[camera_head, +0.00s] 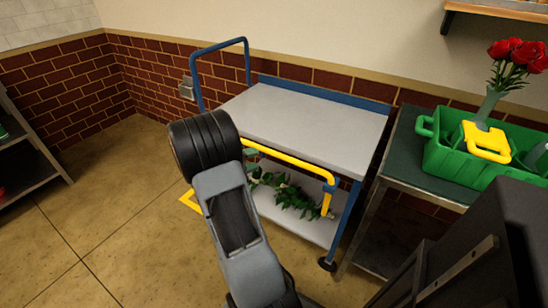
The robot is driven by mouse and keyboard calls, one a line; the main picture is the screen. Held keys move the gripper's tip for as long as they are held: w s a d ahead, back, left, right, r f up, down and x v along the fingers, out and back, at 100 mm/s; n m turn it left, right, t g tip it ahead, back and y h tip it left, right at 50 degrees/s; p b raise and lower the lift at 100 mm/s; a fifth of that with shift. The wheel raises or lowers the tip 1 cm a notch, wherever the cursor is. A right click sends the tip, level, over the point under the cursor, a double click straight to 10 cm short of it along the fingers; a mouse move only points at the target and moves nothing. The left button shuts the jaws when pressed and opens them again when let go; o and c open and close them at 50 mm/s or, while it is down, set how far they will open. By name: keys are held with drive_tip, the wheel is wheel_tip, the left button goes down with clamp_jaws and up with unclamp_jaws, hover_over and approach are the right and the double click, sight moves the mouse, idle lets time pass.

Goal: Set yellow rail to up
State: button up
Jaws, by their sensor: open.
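The yellow rail (296,161) is a bent tube at the front of a cart with blue posts. Its long bar runs just below the front edge of the grey top. At the right it bends down beside a blue bracket (331,187), and its end reaches toward the lower shelf. Its left part is hidden behind my arm. My arm's dark joint and grey link stand in front of the cart's left side. My gripper does not show, so I cannot see it touching the rail.
The cart's top (305,119) is bare. Green foliage (285,192) lies on its lower shelf. A green crate (450,157) and red roses (517,53) are on a dark table at the right. A grey shelf (32,170) stands at the left. The left floor is clear.

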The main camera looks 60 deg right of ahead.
sight(271, 154)
drive_tip(key=b+x, duration=0.2)
drive_tip(key=x, duration=0.7)
drive_tip(key=shift+s+d+f, duration=0.1)
drive_tip(key=shift+s+d, duration=0.1)
clamp_jaws()
